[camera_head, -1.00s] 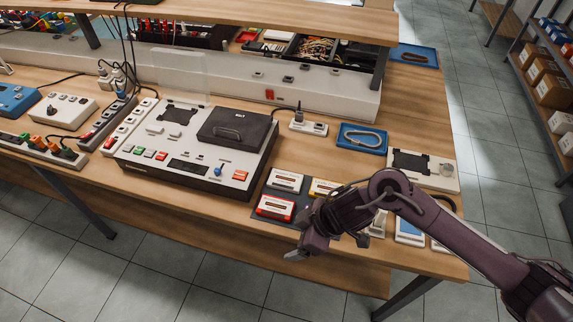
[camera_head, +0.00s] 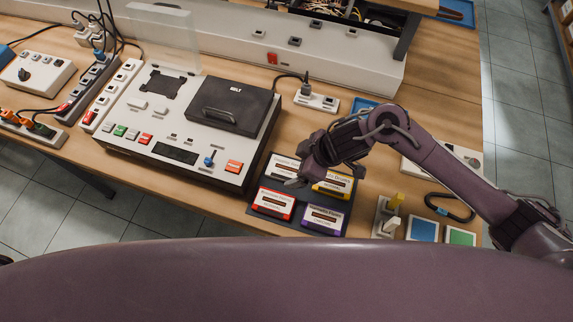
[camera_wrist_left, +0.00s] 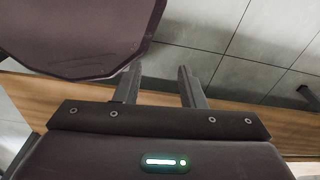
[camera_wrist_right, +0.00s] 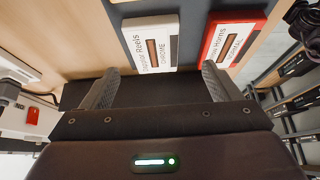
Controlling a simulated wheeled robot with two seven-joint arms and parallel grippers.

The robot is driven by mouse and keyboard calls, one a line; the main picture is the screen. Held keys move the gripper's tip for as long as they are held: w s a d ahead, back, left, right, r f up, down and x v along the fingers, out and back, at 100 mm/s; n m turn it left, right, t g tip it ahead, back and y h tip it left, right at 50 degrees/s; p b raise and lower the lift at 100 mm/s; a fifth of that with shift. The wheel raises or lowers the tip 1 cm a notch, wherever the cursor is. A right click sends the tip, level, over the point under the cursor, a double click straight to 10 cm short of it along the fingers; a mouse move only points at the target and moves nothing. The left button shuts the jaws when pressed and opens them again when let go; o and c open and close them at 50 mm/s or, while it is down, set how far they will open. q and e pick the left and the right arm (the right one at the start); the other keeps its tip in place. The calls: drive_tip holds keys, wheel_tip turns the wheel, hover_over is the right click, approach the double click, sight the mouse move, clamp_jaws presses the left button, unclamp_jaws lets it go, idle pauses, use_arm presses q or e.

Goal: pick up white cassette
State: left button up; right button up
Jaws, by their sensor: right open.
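The white cassette (camera_head: 284,164) lies at the far left of a dark mat (camera_head: 270,182) and is partly hidden by my right gripper in the head view. In the right wrist view the white cassette (camera_wrist_right: 151,44) lies flat between and beyond the fingertips, apart from them. My right gripper (camera_head: 297,182) is open and empty above the mat. The red cassette (camera_head: 273,204) shows beside the right finger in the right wrist view. My left gripper (camera_wrist_left: 160,70) is open and empty near a wooden edge over the tiled floor.
Yellow (camera_head: 333,184) and purple-edged (camera_head: 322,218) cassettes share the mat. The large deck (camera_head: 190,130) stands close on the left. A small switch block (camera_head: 386,218), a carabiner (camera_head: 451,208) and blue and green cards lie to the right.

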sight(288, 169)
drive_tip(key=x, duration=0.4)
drive_tip(key=shift+w+d+f+p, duration=0.1)
drive_tip(key=shift+w+d+p, duration=0.1)
drive_tip(key=shift+w+p, duration=0.15)
drive_tip(key=shift+a+f, duration=0.3)
drive_tip(key=shift+f, duration=0.3)
use_arm(q)
drive_tip(key=shift+w+r, duration=0.35)
use_arm(e)
drive_tip(key=shift+w, duration=0.1)
drive_tip(key=c, duration=1.1)
